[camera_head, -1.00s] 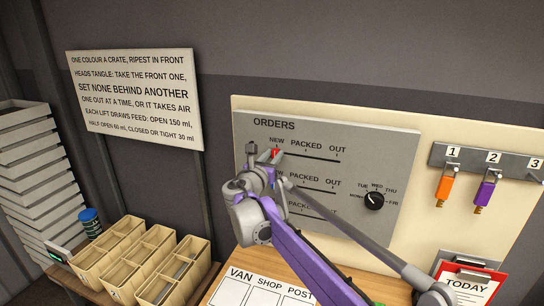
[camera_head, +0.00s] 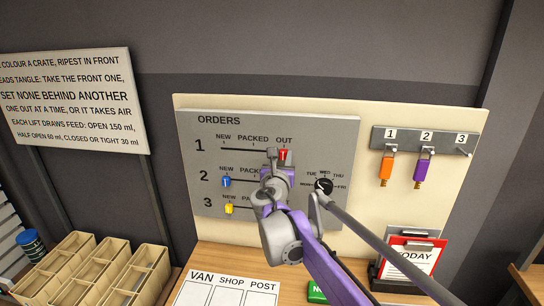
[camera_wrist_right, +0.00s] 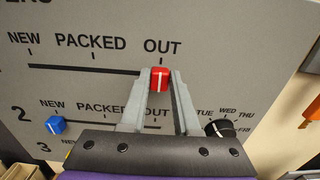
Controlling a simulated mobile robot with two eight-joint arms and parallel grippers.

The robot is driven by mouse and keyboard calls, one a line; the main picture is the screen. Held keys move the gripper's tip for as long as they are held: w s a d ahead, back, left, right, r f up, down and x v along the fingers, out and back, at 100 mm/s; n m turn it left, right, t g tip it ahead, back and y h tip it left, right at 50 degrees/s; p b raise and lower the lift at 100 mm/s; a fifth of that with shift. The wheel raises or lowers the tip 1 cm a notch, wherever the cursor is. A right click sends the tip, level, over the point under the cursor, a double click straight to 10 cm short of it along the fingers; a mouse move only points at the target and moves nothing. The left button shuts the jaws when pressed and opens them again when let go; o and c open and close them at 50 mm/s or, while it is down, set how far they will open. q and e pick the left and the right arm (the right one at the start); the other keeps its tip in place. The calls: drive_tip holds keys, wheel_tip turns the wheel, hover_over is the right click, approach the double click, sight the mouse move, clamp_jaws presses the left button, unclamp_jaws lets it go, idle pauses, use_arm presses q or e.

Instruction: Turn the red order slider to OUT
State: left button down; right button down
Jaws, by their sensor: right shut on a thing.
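The red order slider (camera_head: 283,154) is on row 1 of the grey ORDERS panel (camera_head: 330,135), under the word OUT at the right end of its track. In the right wrist view the red slider (camera_wrist_right: 160,79) sits between my two fingertips, its white line just below the OUT tick. My right gripper (camera_head: 277,156) is shut on it; it also shows in the right wrist view (camera_wrist_right: 160,82). My left gripper is not in view.
The blue slider (camera_head: 227,182) and yellow slider (camera_head: 229,208) sit at the left on rows 2 and 3. A black day dial (camera_head: 323,186) is close to my right arm. Orange (camera_head: 386,169) and purple (camera_head: 422,170) tags hang on hooks at right.

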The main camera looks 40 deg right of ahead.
drive_tip(key=c, duration=0.6)
unclamp_jaws()
drive_tip(key=shift+c, duration=0.2)
drive_tip(key=b+v, duration=0.1)
drive_tip(key=v, duration=0.9)
drive_tip(key=shift+s+a, duration=0.25)
drive_tip(key=shift+s, duration=0.1)
